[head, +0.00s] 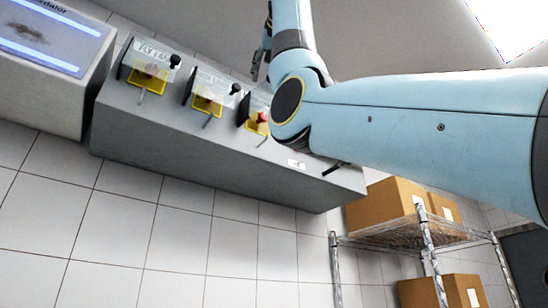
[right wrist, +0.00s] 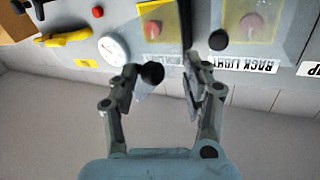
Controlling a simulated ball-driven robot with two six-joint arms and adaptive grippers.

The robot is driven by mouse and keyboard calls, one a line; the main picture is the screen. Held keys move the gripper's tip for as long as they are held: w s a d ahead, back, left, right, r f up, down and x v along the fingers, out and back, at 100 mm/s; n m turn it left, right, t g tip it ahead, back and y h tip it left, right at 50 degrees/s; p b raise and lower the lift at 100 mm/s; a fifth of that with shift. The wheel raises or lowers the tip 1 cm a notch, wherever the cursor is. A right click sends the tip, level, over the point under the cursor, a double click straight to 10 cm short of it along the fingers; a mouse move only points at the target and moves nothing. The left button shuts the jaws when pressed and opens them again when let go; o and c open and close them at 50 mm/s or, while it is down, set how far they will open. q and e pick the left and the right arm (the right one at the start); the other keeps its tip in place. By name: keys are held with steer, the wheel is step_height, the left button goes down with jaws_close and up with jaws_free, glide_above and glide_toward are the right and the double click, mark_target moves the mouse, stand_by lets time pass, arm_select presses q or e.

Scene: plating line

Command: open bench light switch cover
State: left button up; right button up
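In the right wrist view, my right gripper (right wrist: 162,72) is open, its fingers on either side of a black knob (right wrist: 152,74). The knob belongs to a clear switch cover and sits close to the left finger; I cannot tell if they touch. Behind it is a yellow plate with a red switch (right wrist: 152,29). Its label is mostly hidden by the fingers, so I cannot read whether it is the bench light. In the head view, my right gripper (head: 262,57) is partly hidden behind my arm, near the panel's third switch (head: 261,118). My left gripper is not in view.
The right wrist view shows the neighbouring cover labelled rack light (right wrist: 253,65), with a black knob (right wrist: 218,40), and a round gauge (right wrist: 113,50) and yellow handle (right wrist: 68,38) at left. The head view shows the grey panel box (head: 210,155), two more covered switches and a shelf with cartons (head: 385,205).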

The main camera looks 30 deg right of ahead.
steer(key=s+a+b, duration=0.1)
steer(key=s+a, duration=0.5)
steer(key=a, duration=0.2)
steer(key=shift+a, duration=0.25)
stand_by(0.4)
steer(key=shift+w, duration=0.1)
